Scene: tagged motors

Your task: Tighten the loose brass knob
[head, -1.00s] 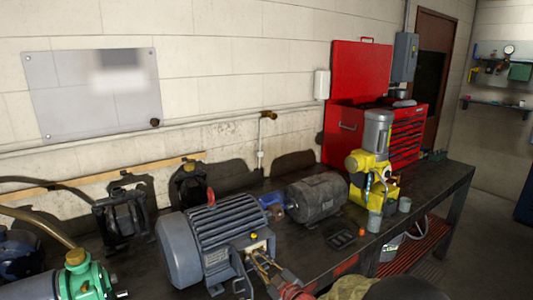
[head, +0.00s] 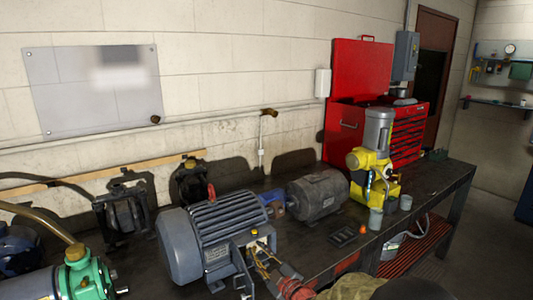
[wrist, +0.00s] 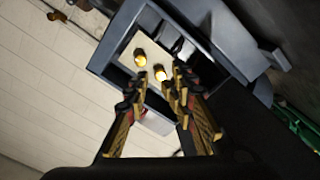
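Two brass knobs, a left one (wrist: 140,58) and a right one (wrist: 160,73), stand on a pale plate inside an open grey box in the wrist view. I cannot tell from the frames which is loose. In the head view one brass knob (head: 254,232) shows on the side of the grey finned motor (head: 182,250). My gripper (wrist: 155,88) is open, its two fingers apart with nothing between them. The fingertips point at the box, closest to the right knob. In the head view my gripper (head: 257,256) is just in front of the box.
The dark workbench (head: 440,185) also holds a green pump (head: 92,275) at left, a dark grey motor (head: 318,195), and a yellow machine (head: 372,170) with small grey cups. A red tool chest (head: 345,135) stands behind. The bench's far right end is mostly clear.

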